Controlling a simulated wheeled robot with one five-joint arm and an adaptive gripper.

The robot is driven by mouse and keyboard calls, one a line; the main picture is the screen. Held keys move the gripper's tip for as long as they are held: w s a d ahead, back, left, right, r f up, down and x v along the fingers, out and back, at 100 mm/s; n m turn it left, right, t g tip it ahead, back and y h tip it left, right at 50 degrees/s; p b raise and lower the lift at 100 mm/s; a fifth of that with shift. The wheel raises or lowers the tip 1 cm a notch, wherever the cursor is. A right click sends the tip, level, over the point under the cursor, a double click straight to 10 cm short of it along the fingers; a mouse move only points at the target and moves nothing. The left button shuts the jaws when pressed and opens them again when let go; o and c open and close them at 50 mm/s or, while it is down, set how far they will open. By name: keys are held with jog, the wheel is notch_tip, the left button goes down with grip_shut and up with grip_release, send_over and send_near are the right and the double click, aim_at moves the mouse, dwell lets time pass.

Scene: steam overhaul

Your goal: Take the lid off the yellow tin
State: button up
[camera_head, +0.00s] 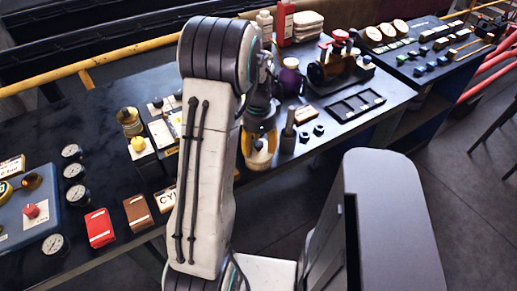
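A yellow, rounded thing with a pale lower part (258,158), probably the yellow tin, shows at the front edge of the dark bench, just right of my forearm. My gripper (262,128) points down directly over it and hides its top. I cannot tell whether the fingers touch it, or whether they are open or shut. The lid cannot be made out separately.
A grey bolt-like post (288,137) and dark nuts (304,137) stand close right of the gripper. A dark tray (355,106) and a red-and-black model engine (338,62) lie beyond. Left are a red box (100,228), gauges (75,193) and a brass part (129,120).

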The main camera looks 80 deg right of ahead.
grip_shut()
dwell(0.3)
jog(key=shift+r, duration=0.15)
